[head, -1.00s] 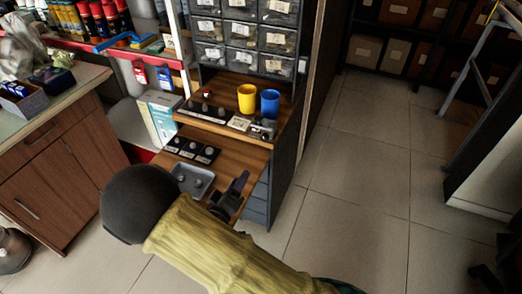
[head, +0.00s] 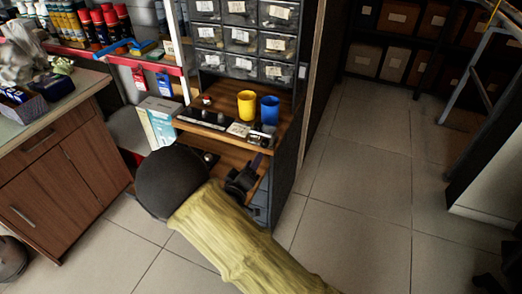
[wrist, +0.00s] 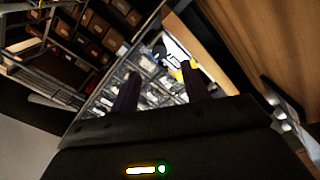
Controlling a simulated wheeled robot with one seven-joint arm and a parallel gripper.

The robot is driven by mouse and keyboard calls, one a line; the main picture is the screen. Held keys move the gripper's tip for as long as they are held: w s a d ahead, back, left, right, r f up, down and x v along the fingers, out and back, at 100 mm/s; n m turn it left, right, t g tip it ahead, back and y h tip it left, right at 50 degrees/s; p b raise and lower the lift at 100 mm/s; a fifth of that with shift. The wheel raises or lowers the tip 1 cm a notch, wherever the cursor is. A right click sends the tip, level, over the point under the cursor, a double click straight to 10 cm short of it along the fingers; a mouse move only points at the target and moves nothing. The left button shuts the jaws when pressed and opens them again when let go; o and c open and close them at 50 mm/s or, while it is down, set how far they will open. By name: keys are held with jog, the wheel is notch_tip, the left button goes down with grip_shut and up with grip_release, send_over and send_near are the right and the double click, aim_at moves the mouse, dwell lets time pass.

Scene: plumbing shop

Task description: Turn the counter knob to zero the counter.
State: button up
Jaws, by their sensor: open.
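A small dark device with light parts (head: 262,138), perhaps the counter, stands at the front right of the wooden shelf, below the blue cup. Its knob is too small to make out for sure. My gripper (head: 257,162) is just below and in front of that shelf edge, apart from the device. In the wrist view my gripper (wrist: 158,82) has its two dark fingers spread with nothing between them. The device cannot be made out in the wrist view.
A yellow cup (head: 246,104) and a blue cup (head: 269,110) stand on the shelf behind the device. A dark strip with knobs (head: 204,118) lies to the left. Labelled drawers (head: 240,40) rise behind. The floor at right is clear.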

aim_at(263, 145)
jog(key=b+x, duration=0.1)
jog(key=x, duration=0.6)
jog(key=shift+w+d, duration=0.1)
jog(key=shift+w, duration=0.15)
jog(key=c, duration=0.9)
jog(key=shift+c, duration=0.4)
